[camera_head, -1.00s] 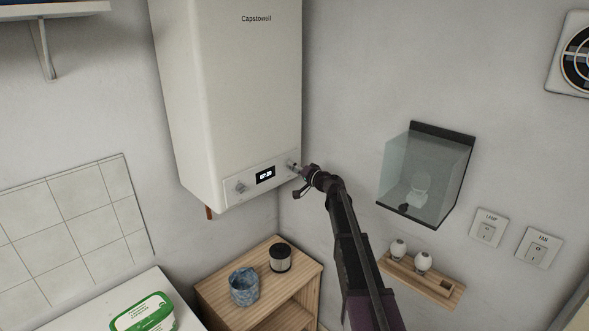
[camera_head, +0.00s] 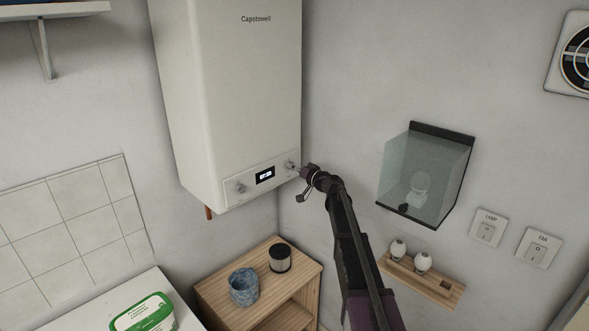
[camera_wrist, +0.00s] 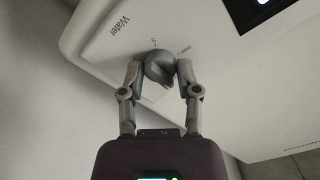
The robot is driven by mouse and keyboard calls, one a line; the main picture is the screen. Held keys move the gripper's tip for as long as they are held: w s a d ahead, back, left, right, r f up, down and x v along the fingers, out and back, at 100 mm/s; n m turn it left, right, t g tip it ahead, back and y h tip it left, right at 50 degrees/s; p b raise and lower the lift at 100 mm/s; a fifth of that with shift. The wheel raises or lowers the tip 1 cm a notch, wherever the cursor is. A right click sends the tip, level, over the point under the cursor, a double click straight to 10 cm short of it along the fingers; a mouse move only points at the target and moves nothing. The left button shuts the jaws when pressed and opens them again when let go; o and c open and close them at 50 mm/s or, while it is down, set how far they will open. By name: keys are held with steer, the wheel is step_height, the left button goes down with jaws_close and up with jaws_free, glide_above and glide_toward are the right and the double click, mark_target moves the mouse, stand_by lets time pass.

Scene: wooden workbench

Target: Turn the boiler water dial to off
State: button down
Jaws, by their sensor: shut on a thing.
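The white boiler (camera_head: 235,90) hangs on the wall in the head view, with a front panel and a lit display (camera_head: 265,175). The grey water dial (camera_head: 291,166) is at the panel's right end. In the wrist view the water dial (camera_wrist: 160,70) sits beside the printed word "Water". Small marks are printed around it, one apparently "Off"; its notch faces toward the lower right of the picture. My gripper (camera_wrist: 160,66) is shut on the dial, one finger on each side. My gripper (camera_head: 298,171) also shows at the panel in the head view, its fingertips partly hidden.
A second dial (camera_head: 240,188) is left of the display. A glass wall case (camera_head: 425,178) is right of my arm.

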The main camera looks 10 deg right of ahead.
steer(key=shift+c, duration=1.5)
jaws_free()
steer(key=shift+w+f, duration=0.1)
steer(key=v, duration=1.2)
steer(key=s+a+f+n+g+h+b, duration=0.1)
steer(key=s+a+f+g, duration=0.5)
steer(key=s, duration=0.3)
steer(key=s+a+f+n+g+h, duration=0.25)
steer(key=s+a+f, duration=0.25)
steer(key=s+f, duration=0.35)
steer(key=s+d+f+m+g+h, duration=0.1)
steer(key=s+d+f+g+h, duration=0.1)
steer(key=s, duration=0.7)
steer(key=s+d+f+m+g+h+b, duration=0.1)
steer(key=s+f+g+h, duration=0.3)
steer(key=s, duration=0.5)
steer(key=shift+d+m+h, duration=0.45)
steer(key=shift+d+h, duration=0.05)
steer(key=shift+h, duration=0.05)
